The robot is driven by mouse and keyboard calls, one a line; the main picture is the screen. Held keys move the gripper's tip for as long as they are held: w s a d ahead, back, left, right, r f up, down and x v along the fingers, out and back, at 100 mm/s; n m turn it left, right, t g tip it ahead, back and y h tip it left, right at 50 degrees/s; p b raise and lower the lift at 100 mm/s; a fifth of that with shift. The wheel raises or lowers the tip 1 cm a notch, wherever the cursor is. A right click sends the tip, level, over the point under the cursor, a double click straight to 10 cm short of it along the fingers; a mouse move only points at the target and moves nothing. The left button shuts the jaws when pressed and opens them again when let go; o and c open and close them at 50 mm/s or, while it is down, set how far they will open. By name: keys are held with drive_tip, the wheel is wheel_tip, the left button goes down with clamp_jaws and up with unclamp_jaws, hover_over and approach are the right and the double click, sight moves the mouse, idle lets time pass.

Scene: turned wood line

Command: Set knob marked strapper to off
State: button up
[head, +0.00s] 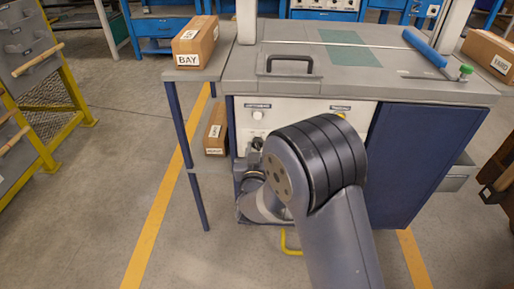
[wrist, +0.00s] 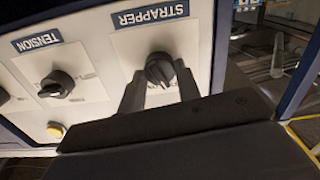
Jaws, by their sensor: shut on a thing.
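In the wrist view, the black strapper knob (wrist: 158,68) sits on a white panel below its dark STRAPPER label (wrist: 150,15), which appears upside down. My gripper (wrist: 160,72) has one finger on each side of the knob and is shut on it. The marks around the knob are too small or covered to read, so I cannot tell its setting. In the head view, my gripper (head: 257,144) is at the machine's front panel (head: 295,108), and my arm hides much of that panel and the strapper knob.
A second black knob (wrist: 57,84) under the TENSION label (wrist: 37,41) and a yellow button (wrist: 56,130) are close by on the panel. A grey side shelf holds a BAY box (head: 195,42). A blue roll (head: 425,47) lies on the machine top.

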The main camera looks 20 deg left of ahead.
drive_tip(key=shift+n, duration=0.9)
drive_tip(key=o, duration=1)
drive_tip(key=p+v, duration=0.2)
drive_tip(key=v, duration=0.9)
drive_tip(key=shift+w, duration=0.15)
